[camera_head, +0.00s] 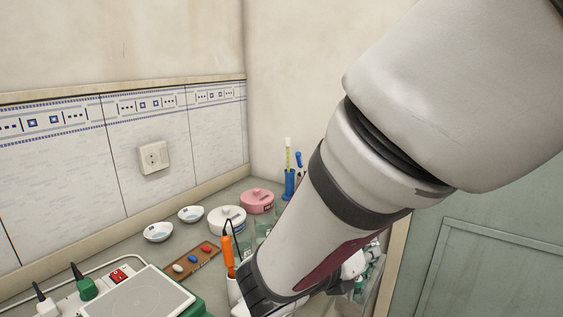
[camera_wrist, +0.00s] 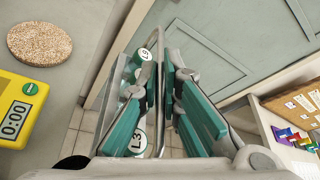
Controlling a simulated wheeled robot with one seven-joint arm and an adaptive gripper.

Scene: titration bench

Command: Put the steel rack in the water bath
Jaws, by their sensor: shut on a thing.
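My gripper (camera_wrist: 168,72) is shut on the steel rack (camera_wrist: 161,60), whose thin metal edge shows between the green finger pads in the wrist view. Green-and-white capped vessels (camera_wrist: 138,142) marked with labels sit along the rack's left side; the fingers hide much of them. The rack hangs past the bench edge, with tiled floor below. In the head view, my gripper (camera_head: 352,265) is mostly behind my arm, with green and clear parts beside it. I cannot make out the water bath in either view.
A round cork mat (camera_wrist: 40,43) and a yellow timer (camera_wrist: 20,108) lie on the bench. A green device with a pale square top (camera_head: 139,299), white dishes (camera_head: 158,232), a pink lidded pot (camera_head: 257,201) and an orange-handled tool (camera_head: 228,256) crowd the bench. A green door (camera_head: 500,270) stands right.

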